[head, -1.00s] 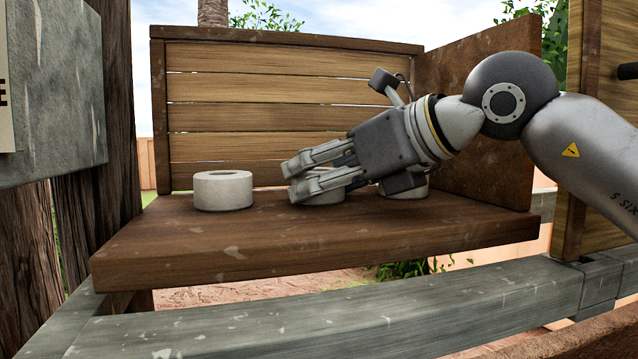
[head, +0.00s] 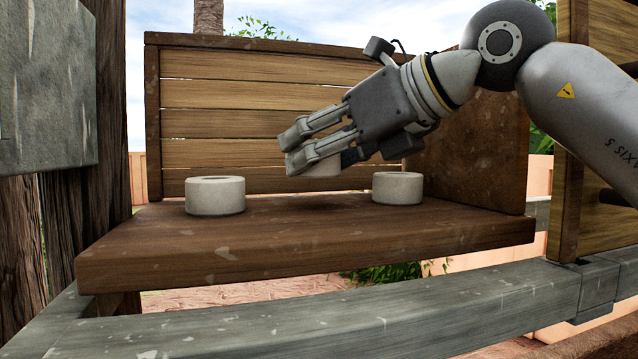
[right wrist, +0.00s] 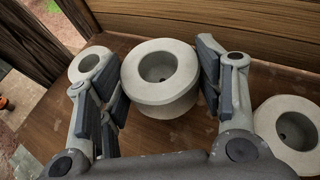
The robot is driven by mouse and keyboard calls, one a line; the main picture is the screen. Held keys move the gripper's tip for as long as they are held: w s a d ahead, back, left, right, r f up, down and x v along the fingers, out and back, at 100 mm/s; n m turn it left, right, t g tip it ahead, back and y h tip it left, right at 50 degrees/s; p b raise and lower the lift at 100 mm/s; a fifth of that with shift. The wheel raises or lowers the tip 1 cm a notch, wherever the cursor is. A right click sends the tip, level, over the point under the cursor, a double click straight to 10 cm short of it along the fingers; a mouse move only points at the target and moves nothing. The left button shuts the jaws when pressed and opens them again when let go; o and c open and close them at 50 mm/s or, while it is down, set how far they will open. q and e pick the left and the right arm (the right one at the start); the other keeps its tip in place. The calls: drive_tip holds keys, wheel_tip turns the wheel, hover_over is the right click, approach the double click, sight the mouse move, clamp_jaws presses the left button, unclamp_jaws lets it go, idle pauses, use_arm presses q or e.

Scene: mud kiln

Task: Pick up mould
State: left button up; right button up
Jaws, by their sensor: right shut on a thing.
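Several round, pale grey moulds with a hole in the top are in view. My right gripper (head: 290,150) is shut on the middle mould (head: 322,169), mostly hidden behind the fingers in the head view, and holds it a little above the wooden shelf (head: 240,240). In the right wrist view this mould (right wrist: 178,92) sits between the two fingers of the right gripper (right wrist: 160,80). A second mould (head: 215,196) stands on the shelf at the left, and a third mould (head: 398,188) stands on it at the right. My left gripper is not in view.
A slatted wooden back wall (head: 250,110) closes the shelf behind, and a wooden side panel (head: 470,160) stands at its right. A grey beam (head: 300,310) runs below the front edge. The shelf front is clear.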

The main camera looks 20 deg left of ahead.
drive_tip(key=s+d+r+b, duration=0.3)
drive_tip(key=s+d+r, duration=0.5)
drive_tip(key=s+r, duration=0.1)
drive_tip(key=shift+s+d+b, duration=0.3)
drive_tip(key=shift+s+d, duration=0.1)
drive_tip(key=shift+s, duration=0.25)
drive_tip(key=shift+d+r, duration=0.1)
drive_tip(key=shift+r, duration=0.05)
